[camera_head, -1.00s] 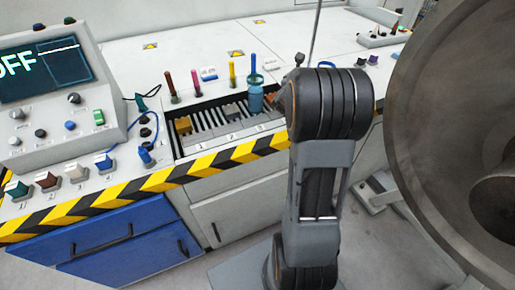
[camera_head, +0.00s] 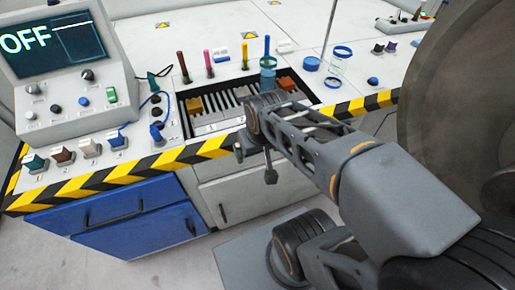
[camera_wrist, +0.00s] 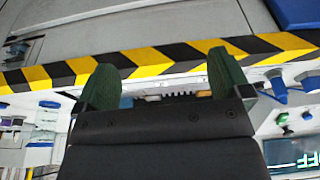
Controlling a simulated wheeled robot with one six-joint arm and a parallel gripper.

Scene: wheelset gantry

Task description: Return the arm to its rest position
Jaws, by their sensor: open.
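My gripper (camera_wrist: 163,82) shows in the wrist view as two green fingertips held apart, with nothing between them. In the head view my arm reaches from the lower right toward the bench front, and its end, with my gripper (camera_head: 256,163), is at the striped edge in front of the slotted tray. The fingers are small and partly hidden there. In the wrist view the striped edge (camera_wrist: 160,60) runs across behind the fingertips.
A slotted tray (camera_head: 222,124) with coloured blocks is set into the bench. Coloured upright handles (camera_head: 209,62) stand behind it. A control box reading OFF (camera_head: 75,80) is at left, blue drawers (camera_head: 140,215) below. A large grey wheel (camera_head: 455,110) fills the right side.

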